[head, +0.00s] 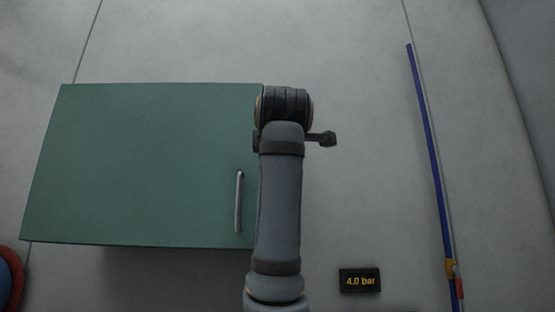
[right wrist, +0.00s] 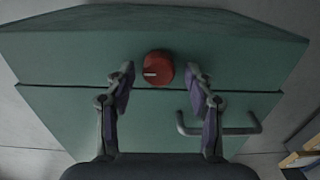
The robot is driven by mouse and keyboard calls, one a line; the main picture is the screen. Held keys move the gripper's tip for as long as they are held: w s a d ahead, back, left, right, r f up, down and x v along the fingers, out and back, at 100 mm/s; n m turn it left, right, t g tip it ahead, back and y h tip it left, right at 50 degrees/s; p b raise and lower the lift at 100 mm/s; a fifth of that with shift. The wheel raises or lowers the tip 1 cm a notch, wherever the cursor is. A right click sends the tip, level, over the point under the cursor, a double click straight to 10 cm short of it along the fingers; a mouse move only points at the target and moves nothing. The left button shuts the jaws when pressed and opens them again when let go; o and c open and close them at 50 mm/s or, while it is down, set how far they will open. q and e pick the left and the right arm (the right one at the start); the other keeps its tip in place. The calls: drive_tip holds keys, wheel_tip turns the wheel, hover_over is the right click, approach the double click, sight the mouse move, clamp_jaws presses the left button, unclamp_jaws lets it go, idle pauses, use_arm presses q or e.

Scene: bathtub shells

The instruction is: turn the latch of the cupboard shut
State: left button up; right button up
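The green cupboard (head: 150,165) is on the grey wall in the head view, and its door looks closed. It also fills much of the right wrist view (right wrist: 60,110). The latch is a round red knob (right wrist: 158,69) with a pale mark pointing left in that view, close to the door seam. My arm hides the knob in the head view. My right gripper (right wrist: 161,76) is open, its fingers apart on either side of the knob; I cannot tell whether they touch it. My left gripper is not in view.
A grey bar handle (head: 239,202) is on the door, and it shows right of the knob in the wrist view (right wrist: 220,130). A blue pole (head: 430,145) stands at the right. A dark "4.0 bar" display (head: 360,281) is at the lower right. The wall between is bare.

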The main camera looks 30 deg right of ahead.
drive_tip(key=shift+d, duration=0.1)
drive_tip(key=v, duration=1.2)
drive_tip(key=shift+f, duration=0.1)
